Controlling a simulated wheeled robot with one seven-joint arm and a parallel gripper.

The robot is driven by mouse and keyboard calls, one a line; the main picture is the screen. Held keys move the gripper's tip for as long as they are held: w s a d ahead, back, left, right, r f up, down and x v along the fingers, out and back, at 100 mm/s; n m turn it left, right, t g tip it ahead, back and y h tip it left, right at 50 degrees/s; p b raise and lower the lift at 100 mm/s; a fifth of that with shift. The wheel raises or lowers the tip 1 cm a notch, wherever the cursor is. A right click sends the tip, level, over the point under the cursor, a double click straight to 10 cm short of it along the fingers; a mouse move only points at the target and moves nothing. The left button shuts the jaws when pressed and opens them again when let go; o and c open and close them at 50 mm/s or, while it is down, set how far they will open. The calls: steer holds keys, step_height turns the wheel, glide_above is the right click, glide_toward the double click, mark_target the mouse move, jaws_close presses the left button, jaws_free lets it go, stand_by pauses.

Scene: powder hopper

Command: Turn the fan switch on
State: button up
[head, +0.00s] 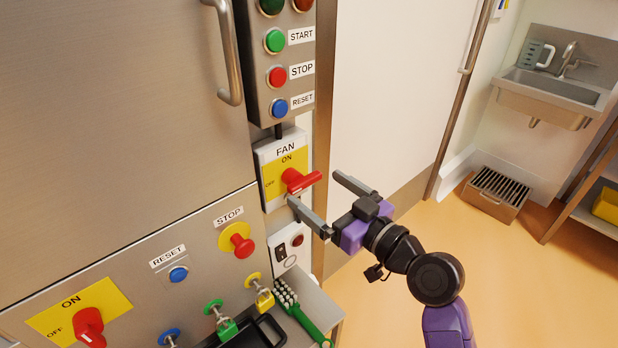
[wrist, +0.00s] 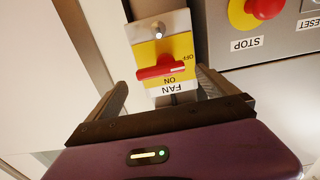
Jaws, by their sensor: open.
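The fan switch (head: 271,186) is a white plate with a yellow face marked FAN, ON at the top and OFF at the left. Its red handle (head: 301,181) lies about level, across the face. In the wrist view the switch is upside down, and the red handle (wrist: 161,72) has a pale mark at its right end, on the OFF side. My gripper (head: 313,188) is open in front of the switch, one finger low near the plate and one to the right. In the wrist view its fingers (wrist: 161,82) stand on either side of the handle; I see no clear contact.
Above is a panel with START, STOP and RESET buttons (head: 279,76). Below are a second red ON/OFF switch (head: 89,327), a red STOP button (head: 237,240), padlocks and a green brush (head: 302,315). A metal door handle (head: 229,55) juts out left.

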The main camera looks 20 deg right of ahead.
mark_target(308, 183)
steer(key=shift+x, duration=2.5)
steer(key=shift+a, duration=0.1)
steer(key=c, duration=1.4)
